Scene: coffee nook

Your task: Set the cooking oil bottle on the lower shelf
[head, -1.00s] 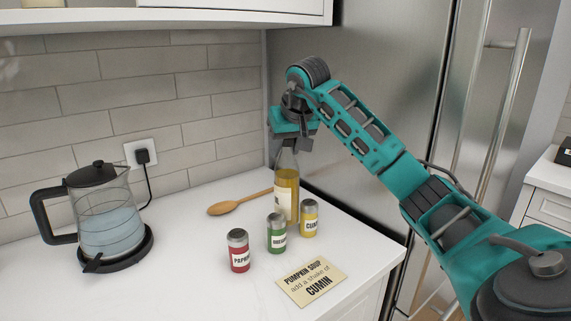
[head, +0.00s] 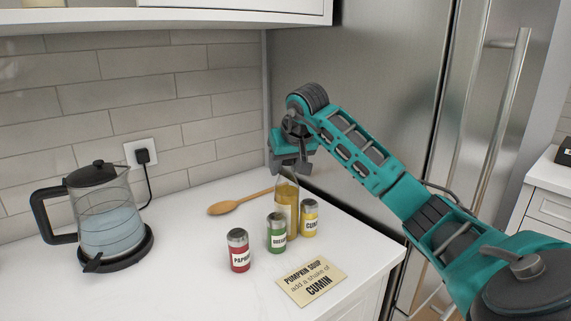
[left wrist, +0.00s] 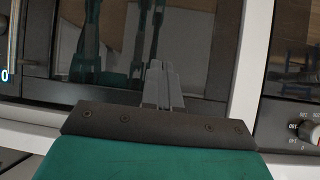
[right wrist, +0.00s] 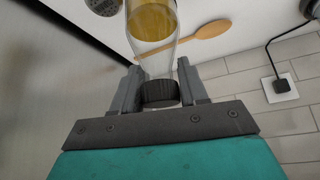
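My left gripper (left wrist: 162,85) is shut and empty, away from the counter scene.
Red (head: 238,250), green (head: 277,233) and yellow (head: 310,218) spice jars stand close to the bottle. A recipe card (head: 312,281), wooden spoon (head: 238,203) and kettle (head: 108,218) share the counter. A steel fridge (head: 370,75) borders it; a cabinet (head: 180,14) hangs above.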

